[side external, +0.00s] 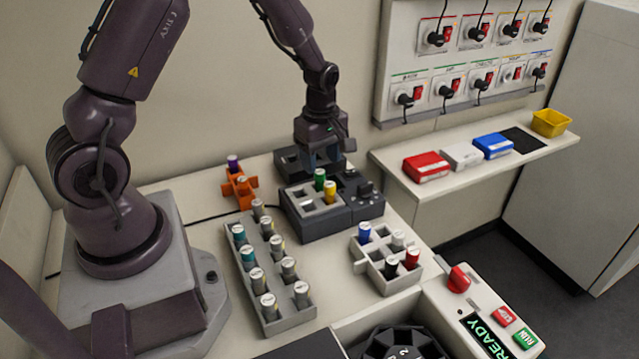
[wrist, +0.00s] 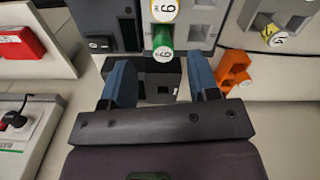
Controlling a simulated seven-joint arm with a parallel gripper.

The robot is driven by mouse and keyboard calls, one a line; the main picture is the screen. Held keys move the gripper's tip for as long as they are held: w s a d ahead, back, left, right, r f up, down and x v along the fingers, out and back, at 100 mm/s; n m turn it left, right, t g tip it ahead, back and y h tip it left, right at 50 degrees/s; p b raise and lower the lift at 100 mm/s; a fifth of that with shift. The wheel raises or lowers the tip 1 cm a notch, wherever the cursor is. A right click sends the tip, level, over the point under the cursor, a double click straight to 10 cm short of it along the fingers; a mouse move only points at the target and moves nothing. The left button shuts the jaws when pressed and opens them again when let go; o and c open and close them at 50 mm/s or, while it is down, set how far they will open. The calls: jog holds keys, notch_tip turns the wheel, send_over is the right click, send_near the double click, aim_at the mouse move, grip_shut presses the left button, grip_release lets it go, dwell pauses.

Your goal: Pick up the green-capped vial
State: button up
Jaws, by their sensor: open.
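The green-capped vial (side external: 319,176) stands upright in a grey block (side external: 296,222) on the bench. Beside it in the same block stands a yellow-capped vial (side external: 330,188). My gripper (side external: 323,160) is just above and behind the green-capped vial in the side view. In the wrist view my gripper (wrist: 160,66) is open, with its two blue fingers spread and nothing between them. The green-capped vial shows there (wrist: 162,36) beyond the fingertips, roughly centred between them, and the yellow cap (wrist: 164,10) lies farther up. The lower part of the green-capped vial is hidden in the block.
An orange holder (side external: 240,190) with a purple-capped vial stands left of the block. A long grey rack (side external: 270,322) of several vials and a smaller rack (side external: 373,268) stand nearer the camera. A shelf (side external: 470,172) with coloured boxes is on the right.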

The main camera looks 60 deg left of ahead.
aim_at(320, 171)
notch_tip(320, 171, down, 5)
jog(key=shift+s+r, duration=0.1)
jog(key=shift+s, duration=0.05)
jog(key=c, duration=0.8)
jog(key=shift+c, duration=0.2)
jog(key=shift+r, duration=0.1)
jog(key=shift+r, duration=0.55)
jog(key=s+d+r, duration=0.2)
jog(key=s+r, duration=0.4)
jog(key=s+d+r, duration=0.2)
jog(key=s+r, duration=0.3)
jog(key=s, duration=0.2)
jog(key=shift+s+d+r, duration=0.15)
jog(key=shift+d+r, duration=0.1)
jog(key=shift+r, duration=0.1)
